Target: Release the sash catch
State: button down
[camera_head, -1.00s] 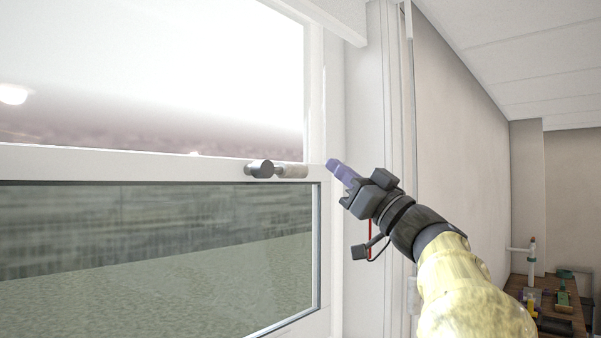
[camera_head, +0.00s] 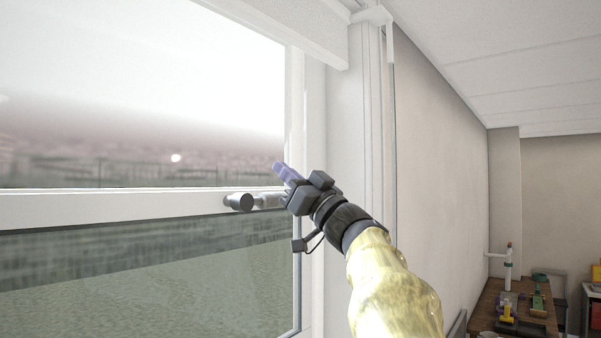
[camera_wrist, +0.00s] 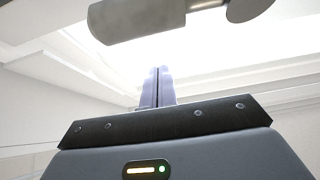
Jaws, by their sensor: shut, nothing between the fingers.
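In the wrist view the barrel (camera_wrist: 137,17) and part of the knob (camera_wrist: 247,8) show at the top edge, cut off by the frame. My gripper (camera_head: 280,168) is shut and empty, its purple fingers together. In the head view it overlaps the barrel's right end, with the fingertips just above the rail. In the wrist view the fingers (camera_wrist: 157,85) point up below the barrel; contact cannot be told.
The window's white side frame (camera_head: 313,130) stands close to my gripper on the right. A blind or header box (camera_head: 300,30) hangs above. A wooden table (camera_head: 495,318) with several objects stands far off at lower right.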

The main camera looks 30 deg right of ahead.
aim_at(262, 201)
jog(key=shift+w+a+f, duration=0.1)
jog(key=shift+w+f, duration=0.15)
jog(key=shift+f, duration=0.75)
jog(key=shift+w+a+f, duration=0.1)
jog(key=shift+w+f, duration=0.15)
jog(key=shift+f, duration=0.7)
